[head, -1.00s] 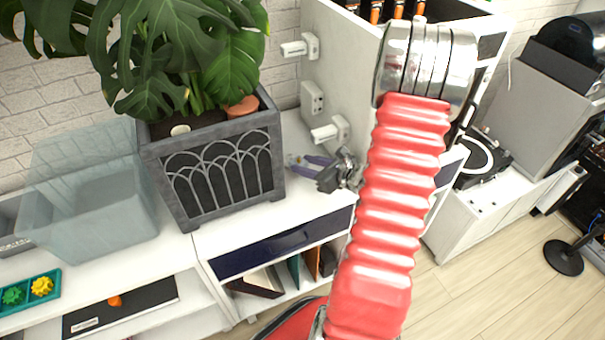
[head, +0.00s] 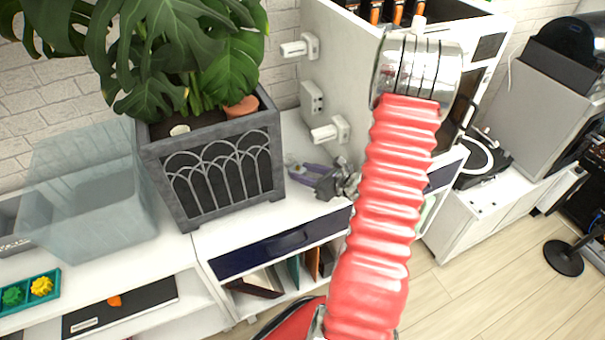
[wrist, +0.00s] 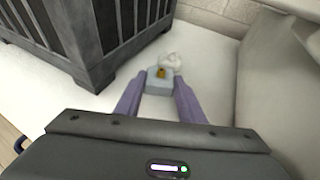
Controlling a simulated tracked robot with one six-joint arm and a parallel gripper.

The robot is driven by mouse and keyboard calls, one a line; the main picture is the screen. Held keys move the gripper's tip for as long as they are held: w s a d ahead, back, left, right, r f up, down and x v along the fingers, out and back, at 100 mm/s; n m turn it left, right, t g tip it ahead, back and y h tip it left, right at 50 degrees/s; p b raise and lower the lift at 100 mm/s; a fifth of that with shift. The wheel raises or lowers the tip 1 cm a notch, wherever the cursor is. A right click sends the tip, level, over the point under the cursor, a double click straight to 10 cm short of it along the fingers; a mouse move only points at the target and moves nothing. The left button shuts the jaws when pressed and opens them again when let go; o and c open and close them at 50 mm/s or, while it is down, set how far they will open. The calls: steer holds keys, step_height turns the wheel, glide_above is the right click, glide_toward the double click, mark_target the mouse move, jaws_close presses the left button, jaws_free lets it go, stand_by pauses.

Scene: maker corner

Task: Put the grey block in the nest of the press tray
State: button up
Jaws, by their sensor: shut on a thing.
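The grey block (wrist: 157,84), with a small yellow-orange spot on its face, sits between my purple fingertips in the wrist view. My gripper (wrist: 158,98) is shut on it, close above the white top beside the planter. In the head view, my gripper (head: 304,172) is at the right of the planter, with its fingers pointing left; the block is too small or hidden to make out there. I cannot identify the press tray or its nest in either view.
A grey planter (head: 222,165) with a large leafy plant stands left of my gripper. A white panel (head: 345,75) with wall plugs rises behind and to the right. A clear bin (head: 90,215) and a teal tray (head: 28,297) with gears are at far left. A small white object (wrist: 171,60) lies beyond the block.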

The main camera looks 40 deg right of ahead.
steer(key=o, duration=1)
steer(key=shift+o, duration=0.2)
steer(key=shift+s+r, duration=0.1)
steer(key=v, duration=1)
steer(key=shift+s+d+r, duration=0.1)
steer(key=shift+s+r, duration=0.05)
steer(key=shift+s, duration=0.1)
steer(key=shift+s+r, duration=0.2)
steer(key=shift+s, duration=0.4)
